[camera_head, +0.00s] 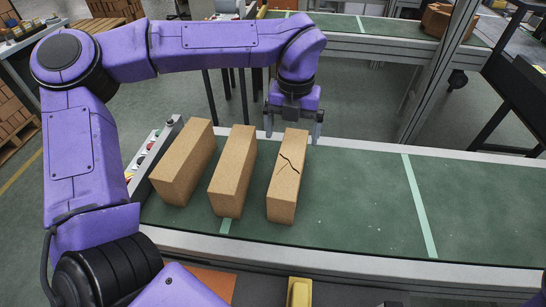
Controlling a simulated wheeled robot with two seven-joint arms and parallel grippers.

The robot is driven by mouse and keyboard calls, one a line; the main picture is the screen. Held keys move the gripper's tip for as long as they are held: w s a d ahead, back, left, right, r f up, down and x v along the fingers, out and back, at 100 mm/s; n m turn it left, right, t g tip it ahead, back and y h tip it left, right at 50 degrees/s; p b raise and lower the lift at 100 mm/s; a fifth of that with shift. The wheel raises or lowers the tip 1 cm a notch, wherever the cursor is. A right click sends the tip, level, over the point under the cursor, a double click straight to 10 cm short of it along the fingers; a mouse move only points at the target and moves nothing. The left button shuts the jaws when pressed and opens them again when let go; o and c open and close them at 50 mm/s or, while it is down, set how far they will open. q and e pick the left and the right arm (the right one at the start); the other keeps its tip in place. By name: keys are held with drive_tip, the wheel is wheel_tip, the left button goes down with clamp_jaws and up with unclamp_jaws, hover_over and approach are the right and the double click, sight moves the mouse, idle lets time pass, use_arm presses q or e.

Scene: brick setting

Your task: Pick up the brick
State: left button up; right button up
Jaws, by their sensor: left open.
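Three tan bricks lie side by side on the green conveyor belt (350,200). The left brick (182,165) and the middle brick (232,175) look whole. The right brick (286,185) has a dark crack across its top. My left gripper (292,132) is open and points down at the far end of the right brick, with one finger on either side of it in the picture. I cannot tell whether the fingers touch it. My right gripper is not in view.
A control panel with buttons (152,150) stands at the belt's left end. A metal post (440,75) rises behind the belt. A second conveyor (375,35) runs at the back. A yellow object (300,292) and an orange surface (215,283) are at the front. The belt's right side is clear.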

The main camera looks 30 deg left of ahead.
sight(290, 159)
use_arm(q)
drive_tip(key=f, duration=0.3)
drive_tip(key=f+p, duration=0.1)
drive_tip(key=f, duration=0.2)
drive_tip(key=f+p, duration=0.1)
drive_tip(key=f, duration=0.2)
drive_tip(key=shift+s+d, duration=0.2)
drive_tip(key=shift+s, duration=0.2)
drive_tip(key=shift+d+f, duration=0.1)
drive_tip(key=shift+f, duration=0.45)
drive_tip(key=c, duration=1.7)
drive_tip(key=shift+w+r, duration=0.1)
clamp_jaws()
